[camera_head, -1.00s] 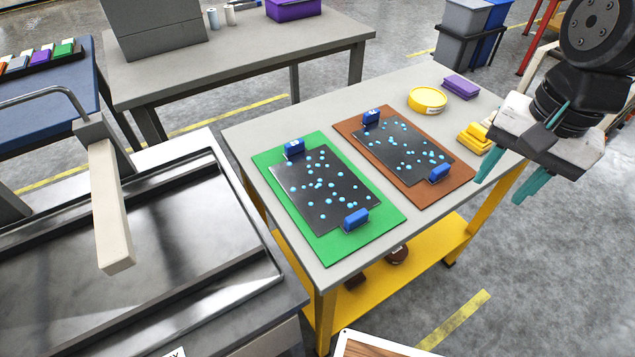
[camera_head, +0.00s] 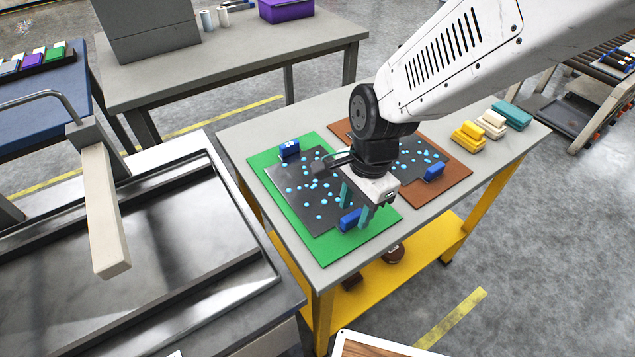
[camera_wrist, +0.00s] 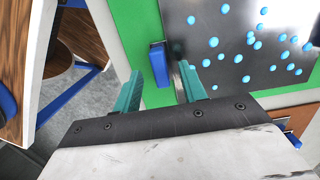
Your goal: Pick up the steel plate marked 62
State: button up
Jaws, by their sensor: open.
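Two dark plates with light-blue dots and blue end handles lie on the table. One plate (camera_head: 300,193) is on a green mat (camera_head: 264,172), the other (camera_head: 412,168) on a brown mat (camera_head: 449,186), partly hidden by my arm. I cannot read a 62 on either. My gripper (camera_head: 355,205) is open, pointing down over the near end of the green-mat plate, by its near blue handle (camera_head: 349,220). In the wrist view, that handle (camera_wrist: 158,63) appears between the teal fingers (camera_wrist: 160,88), just ahead of the tips; contact cannot be told.
Yellow (camera_head: 468,135), cream (camera_head: 492,124) and teal (camera_head: 512,115) blocks stand at the table's right end. A wooden-topped surface (camera_head: 375,347) shows at the bottom edge.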

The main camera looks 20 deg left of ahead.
notch_tip(320, 180, down, 2)
jog(key=shift+s+f, duration=0.1)
grip_shut()
jog(key=shift+a, duration=0.1)
dwell(1.4)
